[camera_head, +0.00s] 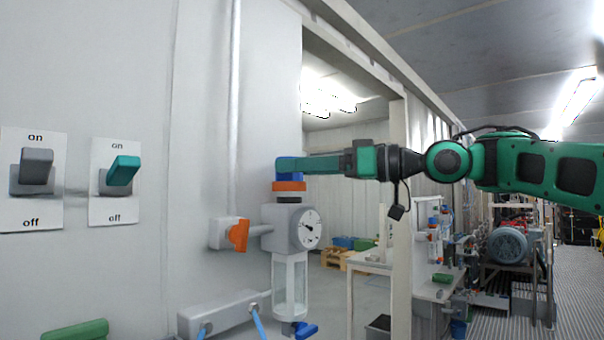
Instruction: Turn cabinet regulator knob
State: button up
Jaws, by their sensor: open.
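The cabinet regulator (282,226) is a grey block with a round dial gauge (308,229) and a clear bowl (290,285) below it. Its knob (289,169) is blue on top, above an orange ring (289,186). My green arm reaches in from the right. My gripper (290,166) is at the knob's height, its finger end overlapping the blue top in this view. I cannot tell whether the fingers touch the knob. The gap between them is hidden from this side.
An orange valve handle (238,235) sits left of the regulator. Two on/off switches, one grey (36,168) and one teal (122,171), are on the wall. A blue handle (305,330) is under the bowl. A white post (400,220) stands behind my arm.

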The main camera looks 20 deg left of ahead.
jog(key=shift+a, duration=0.25)
jog(key=c, duration=1.1)
jog(key=shift+t, duration=0.4)
